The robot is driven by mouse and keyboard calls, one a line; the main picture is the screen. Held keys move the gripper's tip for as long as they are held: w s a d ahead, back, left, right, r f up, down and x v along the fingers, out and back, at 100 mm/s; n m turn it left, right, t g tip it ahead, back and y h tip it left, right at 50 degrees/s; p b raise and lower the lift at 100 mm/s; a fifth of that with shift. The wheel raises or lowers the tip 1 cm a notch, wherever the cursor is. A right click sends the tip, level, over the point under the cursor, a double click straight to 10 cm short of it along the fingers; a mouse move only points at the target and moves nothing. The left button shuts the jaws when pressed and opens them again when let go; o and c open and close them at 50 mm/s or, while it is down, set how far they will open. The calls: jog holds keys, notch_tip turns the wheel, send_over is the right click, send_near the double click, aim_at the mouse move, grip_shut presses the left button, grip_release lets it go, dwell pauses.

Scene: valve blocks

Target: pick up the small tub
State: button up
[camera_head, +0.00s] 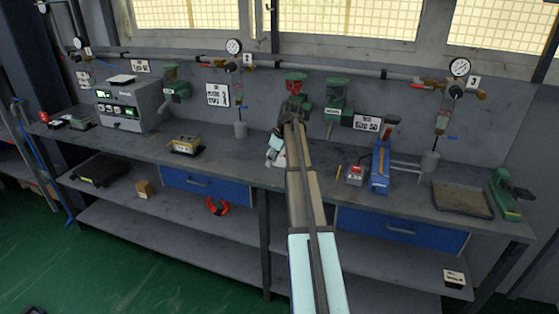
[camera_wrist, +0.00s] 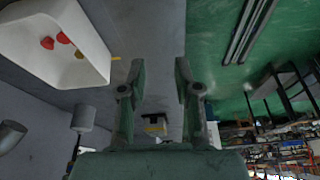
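A white open tub (camera_wrist: 88,38) fills the upper left of the wrist view, close to the camera. Red and yellow pieces show inside it. My gripper (camera_wrist: 160,72) is open, its two fingers apart with nothing between them. The tub is to the left of the fingers in that view, apart from them. In the head view my arm reaches over the middle of the workbench and hides much there. A small whitish shape (camera_head: 276,158) shows beside the arm; I cannot tell whether it is the tub or part of my wrist.
Valves and gauges line the back wall. The bench left of my arm has bare room.

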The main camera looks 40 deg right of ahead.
jog(key=n+t, duration=0.1)
send_near(279, 167)
jog(key=w+a+f+p, duration=0.1)
jog(key=p, duration=0.2)
jog(key=shift+w+f+p, duration=0.3)
jog(key=shift+w+f, duration=0.05)
jog(key=shift+w, duration=0.05)
jog(key=p+x, duration=0.2)
jog(key=x, duration=0.2)
jog(key=shift+w+f, duration=0.2)
jog(key=shift+f, duration=0.3)
jog(key=shift+f, duration=0.1)
grip_shut()
